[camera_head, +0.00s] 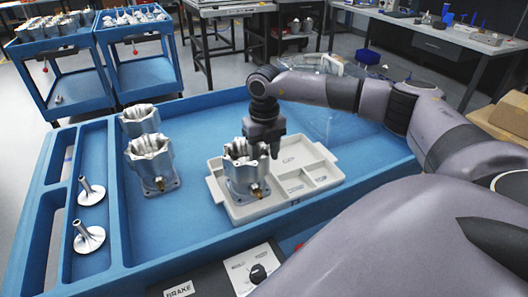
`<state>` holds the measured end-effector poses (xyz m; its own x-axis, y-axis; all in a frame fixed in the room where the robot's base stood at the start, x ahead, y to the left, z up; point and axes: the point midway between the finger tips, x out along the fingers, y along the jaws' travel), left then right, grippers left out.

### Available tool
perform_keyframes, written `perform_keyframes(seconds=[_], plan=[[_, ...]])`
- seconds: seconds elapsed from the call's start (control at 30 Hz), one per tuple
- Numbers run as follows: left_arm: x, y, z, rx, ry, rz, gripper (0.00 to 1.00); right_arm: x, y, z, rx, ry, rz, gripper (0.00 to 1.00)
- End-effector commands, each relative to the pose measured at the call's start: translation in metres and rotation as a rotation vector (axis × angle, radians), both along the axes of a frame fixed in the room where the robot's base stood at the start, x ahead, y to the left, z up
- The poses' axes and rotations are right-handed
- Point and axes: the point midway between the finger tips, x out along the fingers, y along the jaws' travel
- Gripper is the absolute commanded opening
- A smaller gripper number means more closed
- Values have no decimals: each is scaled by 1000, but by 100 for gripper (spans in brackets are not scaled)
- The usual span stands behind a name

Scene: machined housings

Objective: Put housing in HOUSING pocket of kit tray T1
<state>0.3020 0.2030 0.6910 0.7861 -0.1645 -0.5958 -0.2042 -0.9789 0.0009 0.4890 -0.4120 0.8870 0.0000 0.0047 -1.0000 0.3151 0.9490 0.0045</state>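The grey kit tray (310,192) lies on the blue table top, with handles at its ends and several compartments. A silver machined housing (243,176) stands upright in the large left compartment of the tray. A brass-coloured fitting shows low on its front. My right gripper (268,152) points down at the housing's upper right side. Its fingertips are partly hidden behind the housing, so I cannot tell whether they touch or grip it. Two more housings stand on the blue surface left of the tray, a nearer one (153,165) and a farther one (140,121). My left gripper is not in view.
Two silver stemmed parts, a nearer one (89,237) and a farther one (91,191), stand in the left side trough. A control panel with a knob and BRAKE label (179,290) is at the front. Blue carts (67,84) stand at the back left. Blue surface is clear between housings and tray.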

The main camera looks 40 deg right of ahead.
Motion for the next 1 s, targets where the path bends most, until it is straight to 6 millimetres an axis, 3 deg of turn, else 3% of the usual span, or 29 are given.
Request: perform_keyframes(seconds=[0.23, 0.7, 1.0], plan=[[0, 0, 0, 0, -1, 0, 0, 1, 0, 18, 0, -3, 0, 50], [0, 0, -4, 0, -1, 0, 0, 1, 0, 109, 1, -4, 0, 50], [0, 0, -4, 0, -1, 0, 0, 0, -1, 123, -1, 0, 1, 50]])
